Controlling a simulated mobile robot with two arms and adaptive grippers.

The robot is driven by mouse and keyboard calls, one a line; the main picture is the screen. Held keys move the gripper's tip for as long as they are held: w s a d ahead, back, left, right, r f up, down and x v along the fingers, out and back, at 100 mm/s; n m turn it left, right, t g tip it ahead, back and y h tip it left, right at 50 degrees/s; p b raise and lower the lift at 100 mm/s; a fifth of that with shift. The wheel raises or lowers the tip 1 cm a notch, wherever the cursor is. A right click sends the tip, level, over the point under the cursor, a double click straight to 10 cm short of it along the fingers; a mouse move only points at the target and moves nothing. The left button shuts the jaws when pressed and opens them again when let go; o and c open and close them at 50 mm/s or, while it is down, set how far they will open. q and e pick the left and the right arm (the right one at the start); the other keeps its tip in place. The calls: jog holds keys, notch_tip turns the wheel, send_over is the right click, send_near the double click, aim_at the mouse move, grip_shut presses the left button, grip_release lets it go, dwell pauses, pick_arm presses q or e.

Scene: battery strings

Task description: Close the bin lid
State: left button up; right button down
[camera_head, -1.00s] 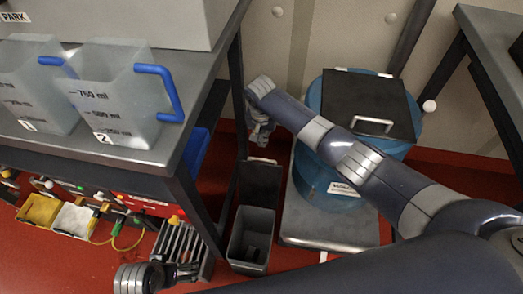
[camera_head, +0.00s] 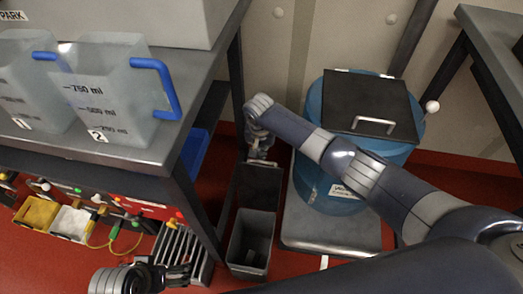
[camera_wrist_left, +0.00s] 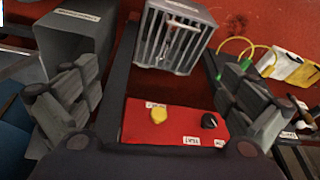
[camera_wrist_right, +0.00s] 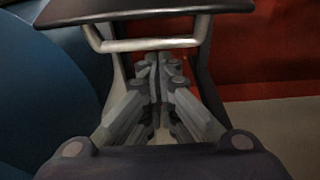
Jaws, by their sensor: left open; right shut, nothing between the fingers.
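The grey bin (camera_head: 250,240) stands open on the floor between the workbench and the blue barrel. Its dark lid (camera_head: 261,184) stands raised at the bin's back edge. My right gripper (camera_head: 258,152) is shut and empty at the lid's upper edge, near the lid's handle. In the right wrist view, the fingertips (camera_wrist_right: 158,68) are close to the metal handle (camera_wrist_right: 150,43) under the dark lid (camera_wrist_right: 145,10); contact is unclear. My left gripper (camera_head: 178,276) is open and empty, low by the bench. The bin also shows in the left wrist view (camera_wrist_left: 85,42).
A blue barrel (camera_head: 330,190) with its own handled black cover (camera_head: 370,100) stands on a grey platform (camera_head: 318,236) right of the bin. The bench (camera_head: 150,155) with jugs is on the left. A slatted metal holder (camera_head: 185,240) sits beside the bin.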

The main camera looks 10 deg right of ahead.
pick_arm(q)
jog(key=shift+f, duration=0.25)
pick_arm(e)
jog(key=shift+s+a+r, duration=0.15)
jog(key=shift+s, duration=0.2)
pick_arm(q)
jog(key=shift+w, duration=0.1)
pick_arm(e)
jog(key=shift+r, duration=0.1)
